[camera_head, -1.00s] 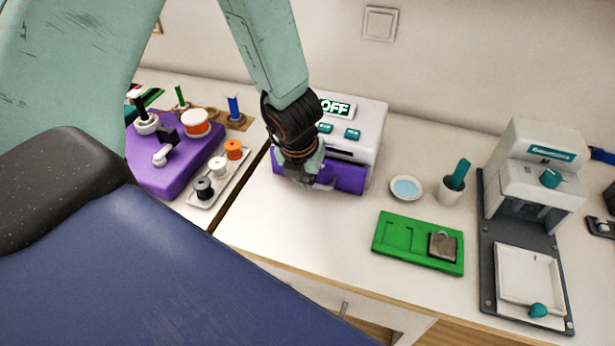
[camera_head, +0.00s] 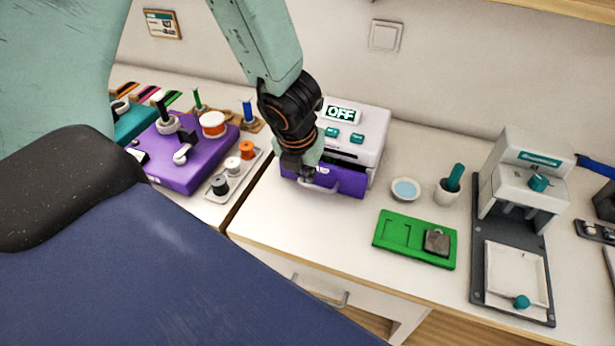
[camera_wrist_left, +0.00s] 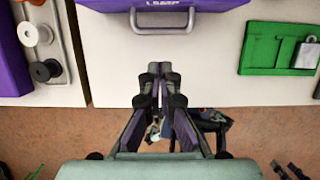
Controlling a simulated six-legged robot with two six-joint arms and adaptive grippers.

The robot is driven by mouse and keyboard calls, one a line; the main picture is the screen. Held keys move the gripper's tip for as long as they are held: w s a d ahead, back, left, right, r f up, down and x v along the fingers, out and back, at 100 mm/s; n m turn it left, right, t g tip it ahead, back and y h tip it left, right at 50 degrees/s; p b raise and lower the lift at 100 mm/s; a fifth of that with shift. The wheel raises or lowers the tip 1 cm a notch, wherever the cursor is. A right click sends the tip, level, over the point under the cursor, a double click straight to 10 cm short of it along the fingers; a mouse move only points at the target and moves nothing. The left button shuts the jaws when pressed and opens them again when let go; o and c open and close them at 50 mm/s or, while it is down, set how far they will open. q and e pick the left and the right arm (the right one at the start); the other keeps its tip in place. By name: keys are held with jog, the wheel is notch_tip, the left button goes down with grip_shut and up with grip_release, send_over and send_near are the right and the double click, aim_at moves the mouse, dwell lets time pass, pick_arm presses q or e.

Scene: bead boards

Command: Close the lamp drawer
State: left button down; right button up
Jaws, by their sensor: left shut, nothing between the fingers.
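The white lamp box (camera_head: 365,122) with an "OFF" display stands on the bench in the head view. Its purple lamp drawer (camera_head: 347,182) sticks out at the front, with a dark gap above it. The drawer's grey handle (camera_head: 322,187) shows in part. My left gripper (camera_head: 297,175) is shut and empty at the drawer's left end and hides part of its front. In the left wrist view the shut fingertips (camera_wrist_left: 157,72) point at the drawer front (camera_wrist_left: 220,4) and its handle (camera_wrist_left: 163,20), apart from both. My right gripper is not in view.
A purple board (camera_head: 190,165) and a tray of spools (camera_head: 238,180) lie to the left. A green board (camera_head: 400,235), a small dish (camera_head: 404,190), a cup (camera_head: 447,193) and a white press (camera_head: 525,180) stand to the right. The bench before the drawer is clear.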

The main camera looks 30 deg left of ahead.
pick_arm(q)
jog(key=shift+s+r+m+p, duration=0.5)
jog(key=shift+s+r+p, duration=0.9)
jog(key=shift+r, duration=0.5)
jog(key=shift+n, duration=0.5)
jog(key=b+x, duration=0.1)
jog(key=x, duration=0.2)
jog(key=d+b+x, duration=0.1)
jog(key=x, duration=0.3)
jog(key=s+b+x, duration=0.1)
jog(key=x, duration=0.2)
jog(key=shift+d+f, duration=0.2)
jog(key=shift+f, duration=0.2)
jog(key=shift+w+a+p, duration=0.2)
jog(key=shift+w+p, duration=0.2)
jog(key=shift+w, duration=0.15)
jog(key=shift+w+a+p, duration=0.15)
jog(key=shift+w+p, duration=0.25)
jog(key=shift+w, duration=0.2)
jog(key=shift+w+a+f+p, duration=0.15)
jog(key=shift+w+f+p, duration=0.2)
jog(key=shift+w, duration=0.4)
jog(key=shift+s, duration=0.1)
